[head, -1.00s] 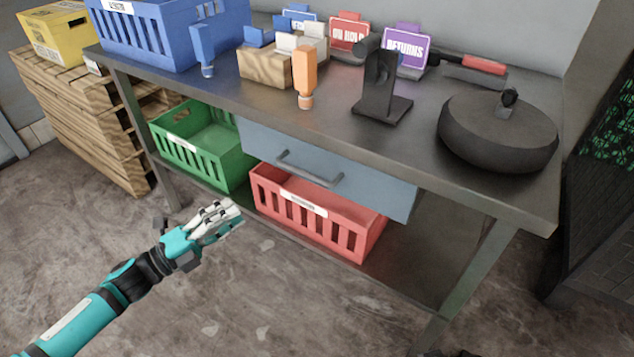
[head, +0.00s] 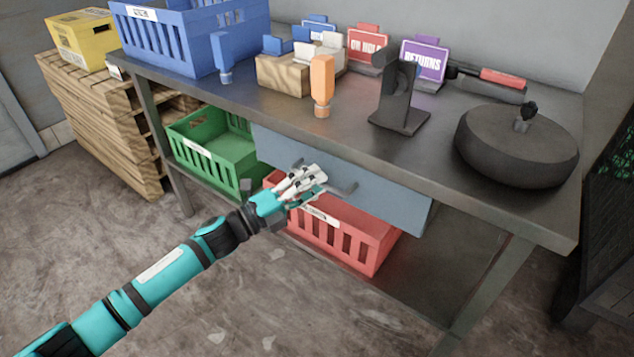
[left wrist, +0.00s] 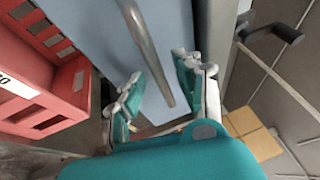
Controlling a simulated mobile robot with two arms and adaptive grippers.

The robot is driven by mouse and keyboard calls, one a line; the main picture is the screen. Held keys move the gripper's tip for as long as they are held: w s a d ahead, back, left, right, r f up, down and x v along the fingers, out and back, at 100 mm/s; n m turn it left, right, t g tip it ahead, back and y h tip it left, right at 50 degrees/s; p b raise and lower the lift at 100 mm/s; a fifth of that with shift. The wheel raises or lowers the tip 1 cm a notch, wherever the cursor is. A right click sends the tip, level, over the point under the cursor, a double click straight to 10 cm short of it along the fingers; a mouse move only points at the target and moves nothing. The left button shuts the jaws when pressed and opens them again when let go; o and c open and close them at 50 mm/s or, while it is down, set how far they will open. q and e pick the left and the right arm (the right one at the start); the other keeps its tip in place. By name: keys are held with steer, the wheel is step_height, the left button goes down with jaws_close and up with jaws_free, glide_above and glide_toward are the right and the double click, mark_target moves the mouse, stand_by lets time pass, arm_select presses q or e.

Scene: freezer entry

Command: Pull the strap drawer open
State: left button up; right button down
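The drawer (head: 388,192) is a blue-grey front under the steel table, and it looks shut. Its bar handle (head: 347,189) is partly hidden by my left gripper (head: 314,182) in the head view. In the left wrist view the drawer front (left wrist: 90,28) fills the upper middle. The handle (left wrist: 146,48) runs down between the two spread fingers of my left gripper (left wrist: 156,82). The gripper is open, and its fingers are not closed on the bar. Whether a finger touches it I cannot tell. My right gripper is not in view.
A red crate (head: 375,247) sits below the drawer, close under my left gripper. A green crate (head: 243,178) stands left of it. The table top (head: 285,112) holds a blue crate (head: 177,45), signs and a dark round object (head: 515,150). Floor in front is clear.

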arm_select(q)
steer(key=shift+w+d+r, duration=0.15)
steer(key=shift+w+d, duration=0.15)
steer(key=shift+d, duration=0.15)
jaws_close()
stand_by(0.3)
